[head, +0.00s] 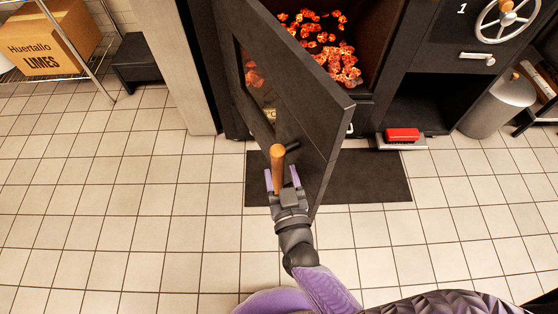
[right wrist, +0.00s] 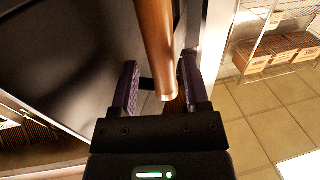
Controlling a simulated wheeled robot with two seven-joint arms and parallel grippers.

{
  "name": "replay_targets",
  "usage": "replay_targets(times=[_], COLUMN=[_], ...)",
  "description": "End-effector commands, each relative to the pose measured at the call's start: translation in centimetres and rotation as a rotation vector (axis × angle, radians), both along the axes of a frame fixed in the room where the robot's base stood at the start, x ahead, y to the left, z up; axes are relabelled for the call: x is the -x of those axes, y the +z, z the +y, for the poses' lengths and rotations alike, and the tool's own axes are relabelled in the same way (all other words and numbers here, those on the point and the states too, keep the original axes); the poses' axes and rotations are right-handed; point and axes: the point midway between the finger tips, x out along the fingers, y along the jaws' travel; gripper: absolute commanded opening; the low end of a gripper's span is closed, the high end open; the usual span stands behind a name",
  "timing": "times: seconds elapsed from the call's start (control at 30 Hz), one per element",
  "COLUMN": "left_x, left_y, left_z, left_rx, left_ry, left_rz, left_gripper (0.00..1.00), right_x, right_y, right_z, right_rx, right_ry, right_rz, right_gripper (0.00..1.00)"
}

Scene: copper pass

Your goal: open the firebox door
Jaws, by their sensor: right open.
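The black firebox door (head: 305,90) is hinged at the left and stands well ajar, swung out toward me. Behind it the firebox (head: 325,45) shows glowing orange coals. The door's wooden handle (head: 277,165) sticks out from its outer face. My right gripper (head: 283,180) is at the handle, its purple fingers apart. In the right wrist view the wooden handle (right wrist: 157,50) lies between the two open fingers (right wrist: 160,90), with gaps visible beside it. My left gripper is not in view.
A dark mat (head: 375,178) lies on the tiled floor below the firebox. A red brush (head: 403,135) sits on a ledge at the right. A grey bin (head: 498,105) stands further right. A wire shelf with a limes box (head: 50,40) is at the left.

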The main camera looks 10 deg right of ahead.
Motion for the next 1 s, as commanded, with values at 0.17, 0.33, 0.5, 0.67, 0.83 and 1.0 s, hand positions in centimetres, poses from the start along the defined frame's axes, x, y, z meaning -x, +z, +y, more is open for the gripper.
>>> replay_targets(times=[0.17, 0.33, 0.5, 0.67, 0.83, 1.0], left_x=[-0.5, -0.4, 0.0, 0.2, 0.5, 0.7], left_y=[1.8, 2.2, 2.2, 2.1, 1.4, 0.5], left_z=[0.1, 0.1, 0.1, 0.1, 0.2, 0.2], left_rx=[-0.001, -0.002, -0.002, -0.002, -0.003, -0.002], left_ry=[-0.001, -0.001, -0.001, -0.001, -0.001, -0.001], left_rz=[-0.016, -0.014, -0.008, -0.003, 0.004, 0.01], left_gripper=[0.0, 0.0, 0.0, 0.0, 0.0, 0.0], right_x=[4.5, 6.6, 6.9, 6.9, 6.7, 5.2], right_y=[0.5, 0.2, 0.1, -0.2, -3.6, -4.4], right_z=[0.0, 0.0, 0.0, -0.2, -4.6, -11.3], right_rx=[0.001, -0.001, 0.0, -0.009, -0.169, -0.443], right_ry=[0.001, 0.0, 0.0, 0.015, 0.216, 0.403], right_rz=[0.0, -0.001, -0.001, -0.001, 0.05, 0.154], right_gripper=[0.6, 0.6, 0.6, 0.43, 0.07, 0.0])
